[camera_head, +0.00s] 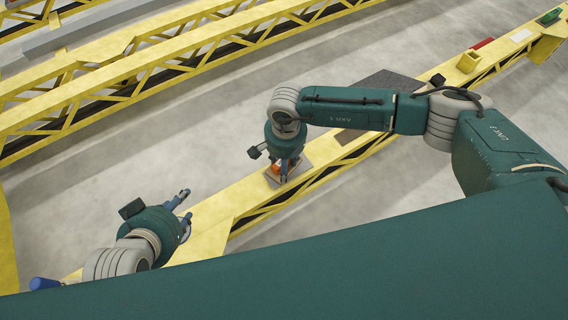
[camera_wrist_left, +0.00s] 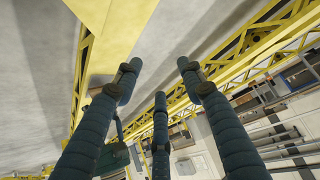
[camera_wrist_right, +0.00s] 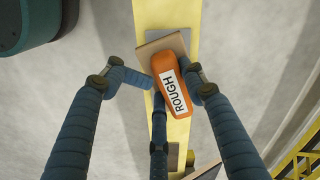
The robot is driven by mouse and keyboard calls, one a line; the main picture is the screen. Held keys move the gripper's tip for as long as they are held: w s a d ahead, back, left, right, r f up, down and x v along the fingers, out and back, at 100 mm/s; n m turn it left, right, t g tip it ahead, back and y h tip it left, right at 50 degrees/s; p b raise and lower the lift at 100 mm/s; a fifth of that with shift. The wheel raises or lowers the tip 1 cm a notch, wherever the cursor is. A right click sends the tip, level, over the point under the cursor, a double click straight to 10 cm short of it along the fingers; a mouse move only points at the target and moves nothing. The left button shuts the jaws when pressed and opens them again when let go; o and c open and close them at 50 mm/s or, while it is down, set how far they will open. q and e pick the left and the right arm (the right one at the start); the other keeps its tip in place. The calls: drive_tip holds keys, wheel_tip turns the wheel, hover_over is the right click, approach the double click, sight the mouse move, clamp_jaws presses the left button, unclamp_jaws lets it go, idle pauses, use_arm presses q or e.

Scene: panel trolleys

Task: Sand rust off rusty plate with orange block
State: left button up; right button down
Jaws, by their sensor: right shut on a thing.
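The orange block (camera_wrist_right: 172,88), with a white label reading ROUGH, is between the fingers of my right gripper (camera_wrist_right: 173,80), which is shut on it. In the head view the orange block (camera_head: 283,167) shows under my right gripper (camera_head: 285,172). Right below the block is a brownish plate (camera_wrist_right: 149,51) on the yellow beam; it also shows in the head view (camera_head: 272,179). I cannot tell whether the block touches it. A grey flat piece (camera_wrist_right: 181,38) lies by the plate's far edge. My left gripper (camera_head: 187,211) is open and empty, left of the plate.
The yellow truss beam (camera_head: 215,215) runs diagonally. Farther along it are a brown plate (camera_head: 357,138), a dark plate (camera_head: 392,80), a yellow open box (camera_head: 468,61), a red piece (camera_head: 483,43) and a green item (camera_head: 549,17). Another yellow truss (camera_head: 130,85) stands behind bare grey floor (camera_head: 190,140).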

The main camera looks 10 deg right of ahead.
drive_tip(key=shift+r+p, duration=0.3)
drive_tip(key=shift+r, duration=0.5)
use_arm(q)
drive_tip(key=s+a+f+g, duration=0.2)
drive_tip(key=s+f+g, duration=0.1)
drive_tip(key=s, duration=0.4)
drive_tip(key=shift+y, duration=0.3)
use_arm(e)
drive_tip(key=shift+r, duration=0.1)
